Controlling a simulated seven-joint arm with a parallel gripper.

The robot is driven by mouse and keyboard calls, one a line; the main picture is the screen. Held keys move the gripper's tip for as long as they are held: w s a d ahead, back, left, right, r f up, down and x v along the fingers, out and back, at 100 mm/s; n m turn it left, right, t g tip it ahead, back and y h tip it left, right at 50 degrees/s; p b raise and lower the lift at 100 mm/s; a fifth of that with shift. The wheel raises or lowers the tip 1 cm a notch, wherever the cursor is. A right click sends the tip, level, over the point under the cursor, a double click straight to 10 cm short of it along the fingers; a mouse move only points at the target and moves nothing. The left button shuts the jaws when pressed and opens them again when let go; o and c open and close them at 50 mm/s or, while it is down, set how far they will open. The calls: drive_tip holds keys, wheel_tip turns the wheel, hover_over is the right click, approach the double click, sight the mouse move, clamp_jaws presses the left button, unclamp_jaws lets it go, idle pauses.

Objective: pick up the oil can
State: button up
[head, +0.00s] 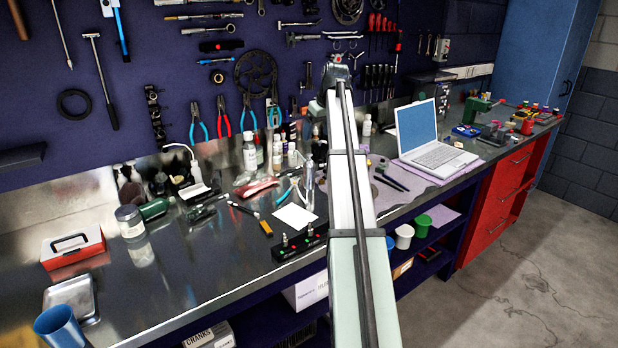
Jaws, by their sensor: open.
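I cannot make out an oil can for certain in the head view. A green thing with an arm-like part (475,110) stands at the far right of the bench beyond the laptop; I cannot tell what it is. A dark green bottle (156,208) lies on its side at the left. Several small bottles stand at the back middle, including a white one (249,153), partly hidden by others. My arm rises through the middle of the view and covers part of the bench. My gripper's fingers do not show.
The steel bench (200,270) has bare room at its front left. A red-and-white box (73,248), a metal tray (70,297) and a blue cup (62,326) stand at the left. An open laptop (430,140) is right of my arm. Tools hang on the pegboard (180,75).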

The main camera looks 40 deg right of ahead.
sight(310, 155)
drive_tip(key=x, duration=0.8)
drive_tip(key=shift+f, duration=0.15)
drive_tip(key=shift+x, duration=2.65)
drive_tip(key=shift+s+a, duration=0.1)
drive_tip(key=shift+s, duration=0.05)
drive_tip(key=shift+c, duration=0.3)
clamp_jaws()
